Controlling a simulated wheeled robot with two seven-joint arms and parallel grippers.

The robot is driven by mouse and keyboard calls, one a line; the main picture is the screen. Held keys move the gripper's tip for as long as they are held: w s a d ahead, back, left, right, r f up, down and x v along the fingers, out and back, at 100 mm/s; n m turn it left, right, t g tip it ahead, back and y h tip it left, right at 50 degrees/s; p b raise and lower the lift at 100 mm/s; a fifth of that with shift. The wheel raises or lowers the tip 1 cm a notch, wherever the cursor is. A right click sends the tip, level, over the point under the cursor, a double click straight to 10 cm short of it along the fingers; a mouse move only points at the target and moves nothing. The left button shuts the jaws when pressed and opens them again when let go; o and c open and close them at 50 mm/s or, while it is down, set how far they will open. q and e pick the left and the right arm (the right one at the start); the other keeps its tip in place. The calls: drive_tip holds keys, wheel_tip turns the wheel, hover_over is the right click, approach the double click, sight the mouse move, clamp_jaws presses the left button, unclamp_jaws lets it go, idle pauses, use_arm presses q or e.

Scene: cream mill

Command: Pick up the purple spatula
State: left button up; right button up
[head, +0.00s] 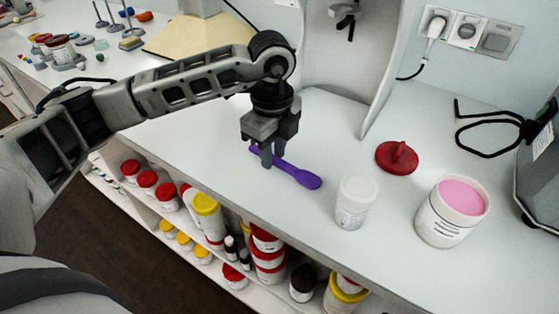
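The purple spatula (304,179) lies on the white counter, its wide end toward the right and its thin handle running up to the left. My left gripper (273,159) points down at the handle, with its two fingers at the handle part. The handle shows on both sides of the fingers. The fingers hide part of it, and I cannot tell whether they are closed on it or only around it. The spatula appears to rest on the counter. My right gripper is not in view.
A white lidded jar (354,201) stands close to the spatula's right end. Beyond it are a red knobbed lid (397,157) and an open tub of pink cream (452,211). A white stand (345,60) rises behind. Shelves below the counter's front edge hold several jars.

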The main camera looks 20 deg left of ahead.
use_arm(q)
clamp_jaws()
drive_tip(key=shift+r, duration=0.1)
